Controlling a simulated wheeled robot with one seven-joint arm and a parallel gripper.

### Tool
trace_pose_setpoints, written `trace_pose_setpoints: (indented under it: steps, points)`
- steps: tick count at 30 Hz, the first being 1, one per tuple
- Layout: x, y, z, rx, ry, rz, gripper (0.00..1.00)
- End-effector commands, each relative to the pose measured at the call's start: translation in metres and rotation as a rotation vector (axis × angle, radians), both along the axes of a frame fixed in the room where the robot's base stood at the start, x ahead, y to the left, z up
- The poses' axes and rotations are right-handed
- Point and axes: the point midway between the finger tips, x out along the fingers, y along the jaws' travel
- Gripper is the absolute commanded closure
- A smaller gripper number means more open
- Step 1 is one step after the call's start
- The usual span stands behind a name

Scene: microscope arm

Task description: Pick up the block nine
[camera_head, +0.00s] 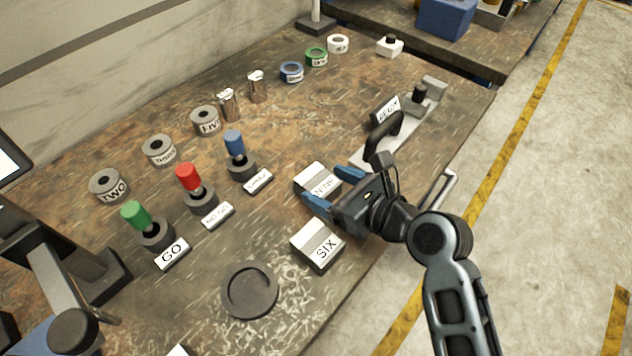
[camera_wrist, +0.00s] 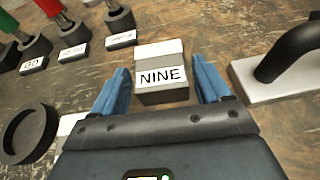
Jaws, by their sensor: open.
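The block nine (camera_head: 314,179) is a pale block with a "NINE" label, lying on the brown worn table. In the wrist view the block nine (camera_wrist: 161,75) stands just ahead, between the lines of my two blue fingers. My gripper (camera_head: 332,187) is open and empty, low over the table, its fingertips at either side of the block. In the wrist view my gripper (camera_wrist: 162,75) has a finger left and a finger right of it, with gaps on both sides. My gripper partly hides the block in the head view.
Block six (camera_head: 318,246) sits close beside my gripper. A plate with a black handle (camera_head: 384,137) stands on the other side. A black round dish (camera_head: 249,290), green, red and blue pegs (camera_head: 189,178) and labelled rings (camera_head: 109,186) are farther left.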

Motion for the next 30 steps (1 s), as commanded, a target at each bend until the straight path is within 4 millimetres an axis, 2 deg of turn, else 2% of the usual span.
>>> trace_pose_setpoints:
  steps: [10,20,30]
  points:
    - [0.027,0.032,-0.017,0.001,0.001,0.002,0.23]
    - [0.033,0.037,-0.020,0.000,0.000,0.001,0.23]
    - [0.032,0.037,-0.020,0.000,0.000,0.001,0.54]
